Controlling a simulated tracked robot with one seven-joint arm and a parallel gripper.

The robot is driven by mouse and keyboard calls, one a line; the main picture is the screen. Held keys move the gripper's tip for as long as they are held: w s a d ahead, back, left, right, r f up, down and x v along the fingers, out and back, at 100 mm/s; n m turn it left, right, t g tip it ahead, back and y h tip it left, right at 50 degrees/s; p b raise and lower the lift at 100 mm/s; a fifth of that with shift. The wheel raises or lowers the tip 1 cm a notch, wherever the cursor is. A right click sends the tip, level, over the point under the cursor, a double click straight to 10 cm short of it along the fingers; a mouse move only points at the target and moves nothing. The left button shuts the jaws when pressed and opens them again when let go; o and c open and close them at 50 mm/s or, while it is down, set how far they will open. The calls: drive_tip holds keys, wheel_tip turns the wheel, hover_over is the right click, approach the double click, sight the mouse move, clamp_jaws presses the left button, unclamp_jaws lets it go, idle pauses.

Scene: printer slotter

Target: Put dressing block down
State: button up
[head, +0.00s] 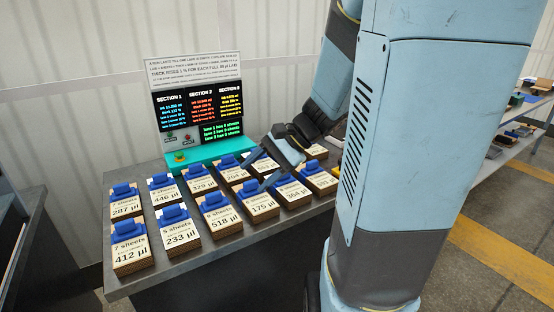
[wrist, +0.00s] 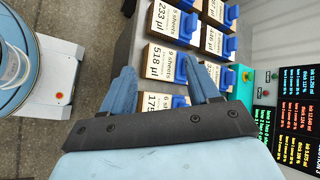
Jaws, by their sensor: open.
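Several dressing blocks stand in rows on the grey bench, each a brown layered stack with a blue top piece and a white label giving sheets and µl. The 175 µl block (head: 262,206) is in the front row, right of the 518 µl block (head: 219,219). My gripper (head: 257,173) is open above the right half of the rows, with nothing seen held. In the wrist view, its blue fingers (wrist: 160,76) are spread to either side of the 175 µl block (wrist: 156,102), which my gripper body partly hides.
A teal console (head: 208,153) with a three-section screen (head: 199,110) and a text sign (head: 194,68) stands at the bench's back. Blocks crowd the bench closely. Shelves with small items (head: 520,125) are at far right. Bare bench (head: 155,285) shows along the front edge.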

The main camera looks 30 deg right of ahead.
drive_tip(key=w+d+f+m+t, duration=0.3)
drive_tip(key=w+d+m+t, duration=0.2)
drive_tip(key=d+m, duration=0.3)
drive_tip(key=w+d+f+m+t, duration=0.35)
drive_tip(key=d+m+t, duration=0.2)
drive_tip(key=d, duration=0.45)
drive_tip(key=s+d+f+m+t+h, duration=0.2)
drive_tip(key=d+f+m+h, duration=0.4)
drive_tip(key=d, duration=0.4)
drive_tip(key=s+d+f+m+t+h, duration=0.25)
drive_tip(key=d+m+h, duration=0.4)
drive_tip(key=d, duration=0.35)
drive_tip(key=shift+m+g, duration=0.3)
drive_tip(key=shift+m, duration=0.1)
drive_tip(key=x, duration=0.8)
drive_tip(key=shift+w+d+f, duration=0.1)
drive_tip(key=shift+f, duration=0.2)
drive_tip(key=shift+a+r+x, duration=0.1)
drive_tip(key=shift+a+x, duration=0.05)
drive_tip(key=shift+x, duration=1.2)
drive_tip(key=shift+a+r+x, duration=0.1)
drive_tip(key=shift+a+x, duration=0.05)
drive_tip(key=shift+x, duration=1.15)
clamp_jaws()
